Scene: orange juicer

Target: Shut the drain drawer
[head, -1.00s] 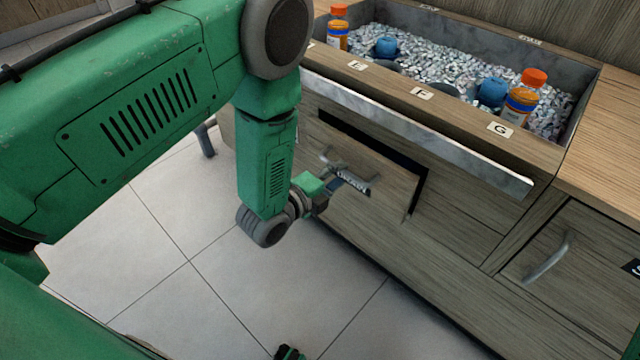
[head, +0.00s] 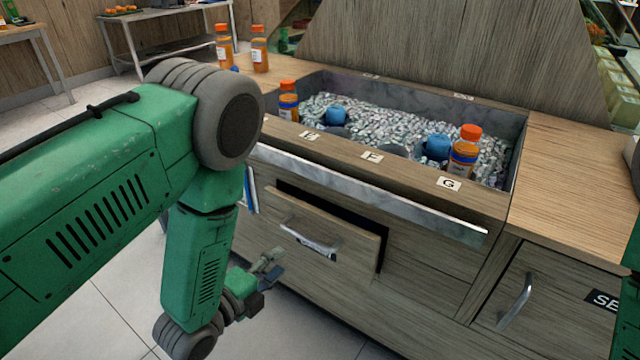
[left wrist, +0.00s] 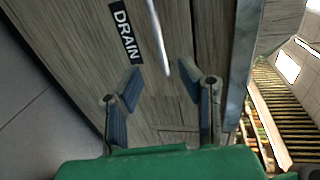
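The drain drawer (head: 330,247) is in the counter front, below the ice bin. It stands partly open, with a dark gap along its top and right side. Its metal bar handle (head: 308,233) runs across the front, and the label behind it is hard to read in the head view. In the left wrist view the DRAIN label (left wrist: 125,32) and the handle (left wrist: 157,35) lie ahead of the fingers. My left gripper (head: 268,266) is open and empty, in front of the drawer and below left of the handle. Its spread fingers also show in the left wrist view (left wrist: 159,78). My right gripper is not seen.
The ice bin (head: 400,122) above holds orange-capped bottles and blue round items. A metal rail (head: 370,200) juts out above the drawer. Another handled drawer (head: 560,300) is at the right. Open tiled floor (head: 110,290) lies at the left.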

